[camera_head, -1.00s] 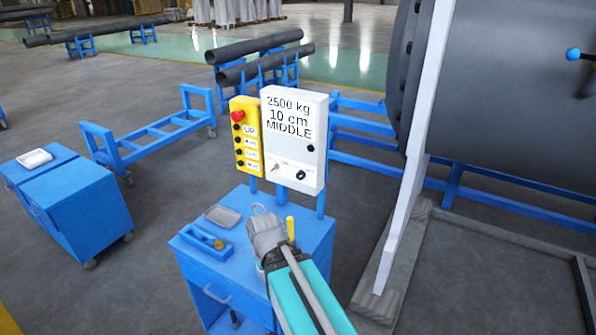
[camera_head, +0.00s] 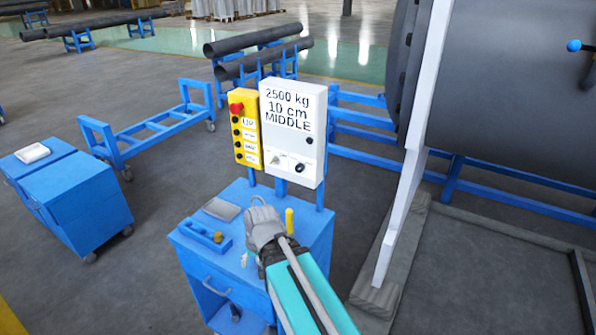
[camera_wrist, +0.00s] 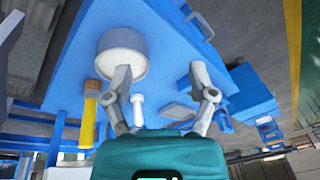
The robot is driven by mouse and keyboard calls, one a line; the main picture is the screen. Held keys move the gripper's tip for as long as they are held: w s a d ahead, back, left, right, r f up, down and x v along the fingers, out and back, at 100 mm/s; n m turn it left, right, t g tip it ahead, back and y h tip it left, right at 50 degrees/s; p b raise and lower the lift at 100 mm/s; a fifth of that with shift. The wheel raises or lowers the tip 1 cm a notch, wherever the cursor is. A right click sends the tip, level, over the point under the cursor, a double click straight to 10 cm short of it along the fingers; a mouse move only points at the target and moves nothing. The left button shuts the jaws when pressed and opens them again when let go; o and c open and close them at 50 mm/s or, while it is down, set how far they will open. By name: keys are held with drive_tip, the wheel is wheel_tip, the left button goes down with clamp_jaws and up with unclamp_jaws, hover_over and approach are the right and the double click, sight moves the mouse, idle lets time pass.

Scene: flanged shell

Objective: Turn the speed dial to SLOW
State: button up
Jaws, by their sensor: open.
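The white control box (camera_head: 307,112) stands behind the blue cart and reads "2500 kg, 10 cm, MIDDLE". On its lower panel are a black dial (camera_head: 300,168) at the right and a key-like switch (camera_head: 275,160) at the left; their lettering is too small to read. My gripper (camera_head: 258,203) is over the cart top, below and in front of the box, apart from the dial. In the wrist view my gripper (camera_wrist: 160,75) has its two fingers spread with nothing between them. The dial cannot be made out in the wrist view.
A yellow button box (camera_head: 244,128) with a red stop button is left of the white box. The blue cart (camera_head: 195,247) carries a grey tray (camera_head: 221,209) and a yellow cylinder (camera_head: 289,220). A white upright plate (camera_head: 405,200) and large grey shell (camera_head: 510,90) stand to the right.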

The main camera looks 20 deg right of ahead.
drive_tip(key=w+a+r+m+t+y+b, duration=0.1)
drive_tip(key=w+a+r+m+t+y, duration=0.1)
drive_tip(key=w+a+m+t, duration=0.3)
drive_tip(key=w+a+r+m+t+y+b, duration=0.1)
drive_tip(key=w+r+t, duration=0.15)
drive_tip(key=w, duration=0.45)
drive_tip(key=w+d+r+m+t+h+b, duration=0.1)
drive_tip(key=w+d+r+m+t, duration=0.1)
drive_tip(key=w+r+m+t, duration=0.65)
drive_tip(key=s+d+r+m+h+b, duration=0.25)
drive_tip(key=d+m+h, duration=0.7)
drive_tip(key=m, duration=0.65)
drive_tip(key=m+g+h, duration=0.7)
drive_tip(key=m+h, duration=0.1)
drive_tip(key=m, duration=0.7)
approach(298, 169)
drive_tip(key=shift+b+v, duration=0.4)
drive_tip(key=shift+v, duration=1.55)
drive_tip(key=shift+w+r, duration=0.1)
drive_tip(key=shift+w, duration=0.1)
drive_tip(key=shift+x, duration=6.8)
drive_tip(key=shift+s+d, duration=0.1)
drive_tip(key=shift+s, duration=0.05)
